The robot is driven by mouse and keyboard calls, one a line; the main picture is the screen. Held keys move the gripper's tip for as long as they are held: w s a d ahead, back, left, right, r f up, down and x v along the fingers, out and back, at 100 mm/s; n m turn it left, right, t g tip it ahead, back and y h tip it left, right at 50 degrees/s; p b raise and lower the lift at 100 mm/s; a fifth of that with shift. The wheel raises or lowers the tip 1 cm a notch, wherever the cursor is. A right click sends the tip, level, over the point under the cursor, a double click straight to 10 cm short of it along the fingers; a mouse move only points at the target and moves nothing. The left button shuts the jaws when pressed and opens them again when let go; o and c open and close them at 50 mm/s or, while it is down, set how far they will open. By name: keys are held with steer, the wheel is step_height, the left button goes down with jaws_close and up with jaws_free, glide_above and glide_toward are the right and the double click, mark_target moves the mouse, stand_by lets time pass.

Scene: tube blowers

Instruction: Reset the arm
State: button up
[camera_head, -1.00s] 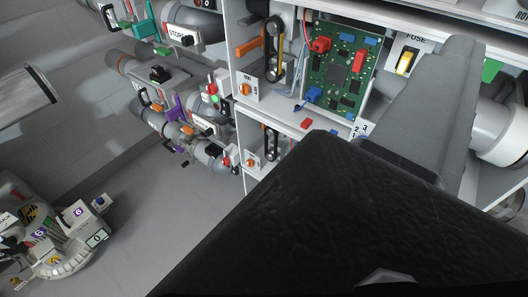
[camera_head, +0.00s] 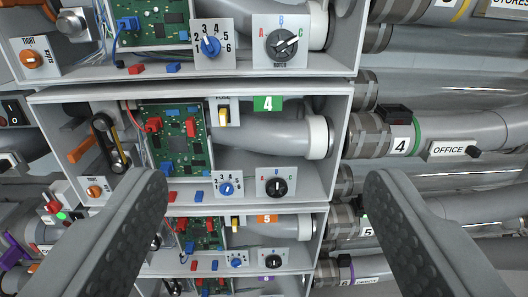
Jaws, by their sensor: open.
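My gripper (camera_head: 266,232) is in the lower part of the view, its two dark padded fingers wide apart with nothing between them. The fingers point toward a rack of blower units. The unit with the green 4 label (camera_head: 268,103) is in the middle. It holds a green circuit board (camera_head: 178,140), a blue numbered dial (camera_head: 227,188) and a black A-B-C knob (camera_head: 276,187). The unit with the orange 5 label (camera_head: 267,219) is below it and shows between the fingers. The fingers hide parts of the lower left and lower right.
Above is another unit with a large A-B-C rotor knob (camera_head: 282,43) and an orange tight/slack knob (camera_head: 31,58). To the right run grey tubes, one with an OFFICE tag (camera_head: 453,149) and a black-topped 4 collar (camera_head: 397,133). A belt on pulleys (camera_head: 112,142) is at the left of the middle unit.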

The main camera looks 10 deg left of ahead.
steer(key=s+d+f+m+h, duration=0.1)
steer(key=s+d, duration=0.3)
steer(key=s, duration=0.4)
steer(key=s+d+f+h, duration=0.1)
steer(key=s+d+f, duration=0.3)
steer(key=s, duration=0.4)
steer(key=s+d+f+m+h, duration=0.1)
steer(key=s+d+f+h, duration=0.1)
steer(key=s+d, duration=0.4)
steer(key=s, duration=0.3)
steer(key=shift+f+m, duration=0.3)
steer(key=shift+f, duration=0.1)
